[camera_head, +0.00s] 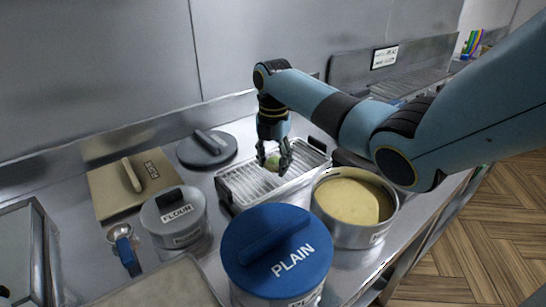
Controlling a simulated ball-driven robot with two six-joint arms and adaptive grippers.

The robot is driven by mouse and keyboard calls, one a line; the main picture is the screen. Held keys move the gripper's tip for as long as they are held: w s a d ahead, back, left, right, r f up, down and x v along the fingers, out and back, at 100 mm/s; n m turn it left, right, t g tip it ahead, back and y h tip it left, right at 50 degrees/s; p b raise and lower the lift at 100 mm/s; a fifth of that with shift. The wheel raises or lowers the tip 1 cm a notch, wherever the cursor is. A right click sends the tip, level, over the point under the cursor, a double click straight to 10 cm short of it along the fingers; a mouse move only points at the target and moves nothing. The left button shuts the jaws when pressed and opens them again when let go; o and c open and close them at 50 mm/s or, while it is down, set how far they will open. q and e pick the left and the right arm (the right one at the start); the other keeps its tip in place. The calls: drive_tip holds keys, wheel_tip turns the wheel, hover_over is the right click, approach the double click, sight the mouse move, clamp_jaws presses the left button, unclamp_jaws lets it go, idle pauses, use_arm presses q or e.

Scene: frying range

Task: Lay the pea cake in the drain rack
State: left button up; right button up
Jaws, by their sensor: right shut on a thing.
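The pea cake (272,161) is a small pale green lump between the fingers of my right gripper (273,163). My right arm comes in from the right, and the gripper points down, shut on the cake. The drain rack (240,194) is a rectangular metal tray with a wire grid and dark handles. The gripper and cake are over the rack's middle; I cannot tell whether the cake touches the wires. My left gripper is not in view.
A round pot of yellow batter (335,232) stands right of the rack. A blue PLAIN lid (276,247) and a grey FLOUR tub (174,213) stand in front. A dark round lid (207,151) and a beige lidded box (109,198) lie left.

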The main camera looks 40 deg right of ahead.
drive_tip(key=o, duration=0.9)
drive_tip(key=shift+o, duration=0.2)
wheel_tip(320, 180, up, 12)
drive_tip(key=shift+s+f, duration=0.1)
drive_tip(key=shift+f, duration=0.05)
